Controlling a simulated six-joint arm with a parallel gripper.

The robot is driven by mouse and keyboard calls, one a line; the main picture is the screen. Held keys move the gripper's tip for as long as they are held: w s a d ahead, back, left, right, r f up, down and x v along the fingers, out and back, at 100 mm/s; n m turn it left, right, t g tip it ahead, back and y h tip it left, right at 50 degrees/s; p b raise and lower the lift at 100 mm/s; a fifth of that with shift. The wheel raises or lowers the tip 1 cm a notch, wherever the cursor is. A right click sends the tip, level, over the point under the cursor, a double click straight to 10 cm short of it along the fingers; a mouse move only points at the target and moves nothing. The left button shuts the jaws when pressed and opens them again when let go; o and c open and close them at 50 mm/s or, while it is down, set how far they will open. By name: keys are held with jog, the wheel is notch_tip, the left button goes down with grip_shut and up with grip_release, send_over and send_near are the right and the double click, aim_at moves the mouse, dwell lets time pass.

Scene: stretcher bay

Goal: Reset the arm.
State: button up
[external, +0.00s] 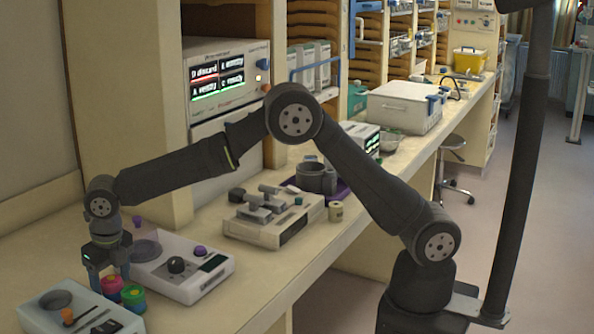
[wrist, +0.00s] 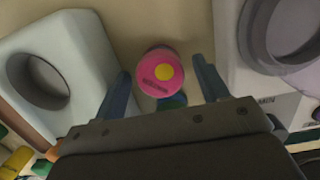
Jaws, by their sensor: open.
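My gripper (wrist: 163,85) points down over the bench, between two white devices. Its two fingers are apart in the wrist view. In the external view my gripper (external: 114,272) is low at the left end of the bench. A blue-green item is partly hidden behind the gripper body in the wrist view.
A white device with a round well (external: 80,312) stands in front, and a white device with a black knob (external: 185,268) stands just to the right. A grey-white instrument (external: 275,222) sits farther along the bench. The upper shelf panel (external: 228,80) shows lit text.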

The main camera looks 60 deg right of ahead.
jog(key=shift+w+f, duration=0.15)
jog(key=shift+f, duration=0.25)
notch_tip(320, 180, up, 10)
jog(key=w+d+r+m+h, duration=0.1)
jog(key=w+d+r+m, duration=0.2)
jog(key=d+r+m, duration=0.75)
jog(key=s+d+m+g, duration=0.1)
jog(key=s+d+m, duration=0.3)
jog(key=d, duration=4.8)
jog(key=m, duration=0.4)
jog(key=shift+d+r+g+h, duration=0.2)
jog(key=shift+d+g+h, duration=0.1)
jog(key=shift+g+h, duration=0.1)
jog(key=shift+s, duration=0.1)
